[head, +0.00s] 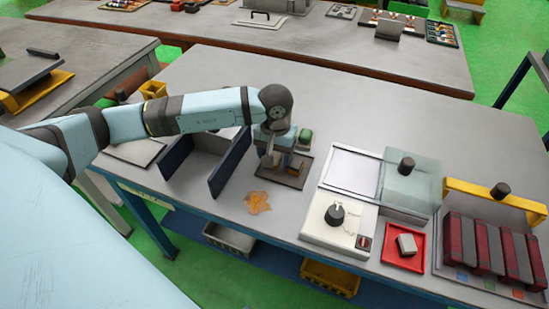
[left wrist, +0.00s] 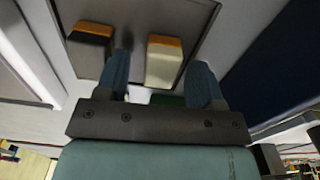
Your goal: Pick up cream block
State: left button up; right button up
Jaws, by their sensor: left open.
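The cream block (left wrist: 166,66) has an orange band along one end and lies on a dark plate (left wrist: 138,12). In the left wrist view it shows between the two finger lines of my left gripper (left wrist: 161,78), and no contact is visible. My left gripper is open and empty. A black block (left wrist: 89,48) with an orange band lies beside it, outside the fingers. In the head view my left gripper (head: 271,154) points down over the dark plate (head: 285,182), and partly hides the blocks there. My right gripper is not in view.
Dark blue upright panels (head: 230,163) stand just left of the plate. A green item (head: 305,136) sits behind it, and an orange patch (head: 258,202) lies in front. To the right are a white device (head: 338,222) and a red tray (head: 404,261) with a pale block.

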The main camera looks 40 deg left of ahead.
pick_arm(q)
jog(key=c, duration=1)
